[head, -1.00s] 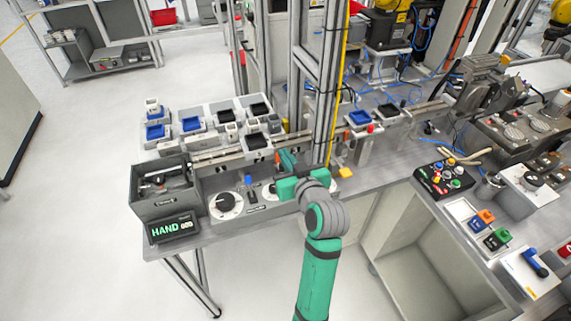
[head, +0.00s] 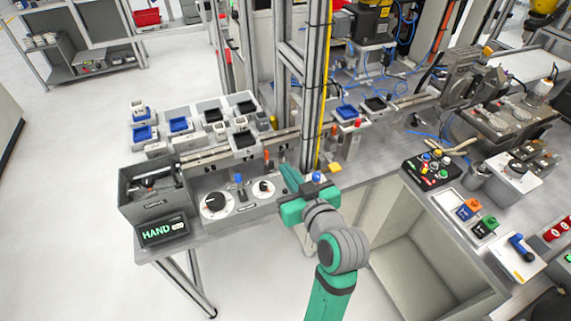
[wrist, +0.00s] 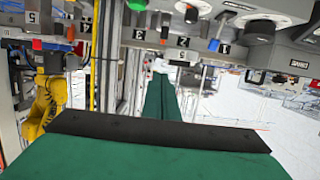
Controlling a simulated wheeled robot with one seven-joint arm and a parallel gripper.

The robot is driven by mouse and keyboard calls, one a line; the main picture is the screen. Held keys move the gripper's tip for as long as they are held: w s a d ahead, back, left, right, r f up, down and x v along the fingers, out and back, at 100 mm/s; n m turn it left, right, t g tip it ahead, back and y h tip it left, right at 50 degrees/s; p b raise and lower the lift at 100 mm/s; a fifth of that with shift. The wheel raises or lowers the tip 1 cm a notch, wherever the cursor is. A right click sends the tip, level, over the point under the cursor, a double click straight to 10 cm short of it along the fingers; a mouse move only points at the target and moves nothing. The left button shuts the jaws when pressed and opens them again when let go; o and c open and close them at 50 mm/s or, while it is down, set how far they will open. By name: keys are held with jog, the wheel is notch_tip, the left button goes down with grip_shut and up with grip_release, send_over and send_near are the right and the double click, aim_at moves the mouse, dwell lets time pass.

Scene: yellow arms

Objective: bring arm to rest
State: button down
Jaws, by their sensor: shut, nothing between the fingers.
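My arm, green with grey joints, rises from the bottom of the head view and ends at my gripper (head: 290,196) by the front edge of the bench (head: 222,237). The gripper is just right of the panel with the dials (head: 215,205). In the wrist view my gripper (wrist: 162,85) shows as green fingers lying together, with nothing between them. The wrist view is turned over, with the bench and its numbered parts along the top.
A grey bin (head: 150,198) and a display reading HAND (head: 163,231) stand at the bench's left end. Trays with blue and black parts (head: 180,125) lie behind. An upright metal post (head: 315,80) rises close behind my gripper. A button box (head: 432,170) lies to the right. Open floor lies left.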

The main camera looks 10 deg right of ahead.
jog(key=s+a+f+m+h, duration=0.2)
jog(key=s+f, duration=0.5)
jog(key=f, duration=0.2)
jog(key=s+a+f+m+h, duration=0.25)
jog(key=s+f, duration=0.35)
jog(key=f, duration=0.3)
jog(key=s+a+n, duration=0.1)
jog(key=s+a, duration=0.1)
jog(key=s, duration=0.9)
jog(key=s+a+f, duration=0.1)
jog(key=s+a, duration=0.1)
jog(key=s, duration=1)
jog(key=shift+s+f+n+t+y, duration=0.15)
jog(key=shift+n+t+y, duration=0.2)
jog(key=shift+y, duration=0.1)
